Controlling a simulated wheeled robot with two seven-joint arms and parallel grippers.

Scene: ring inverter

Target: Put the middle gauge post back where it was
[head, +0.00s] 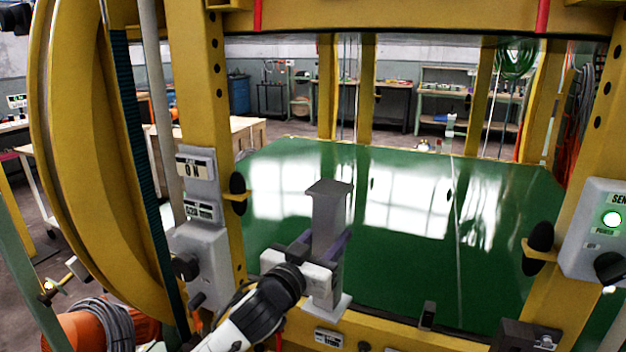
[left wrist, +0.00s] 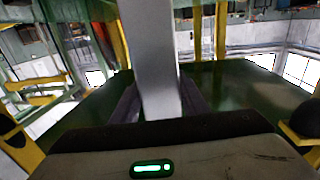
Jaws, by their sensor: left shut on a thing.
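The grey gauge post (head: 329,215) is upright near the front edge of the green table, with a flared cap on top and a flat foot below. My left gripper (head: 320,246) is shut on its shaft, a finger on each side. In the left wrist view the post (left wrist: 150,60) stands between the dark fingers of the gripper (left wrist: 158,100). I cannot tell whether its foot touches the yellow front beam or hangs just above it. My right gripper is not in view.
The glossy green table (head: 400,240) is mostly clear. A small grey post (head: 450,127) stands at its far edge, and a short dark bracket (head: 428,315) is on the front beam. Yellow uprights (head: 205,100) and a grey control box (head: 600,230) flank the table.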

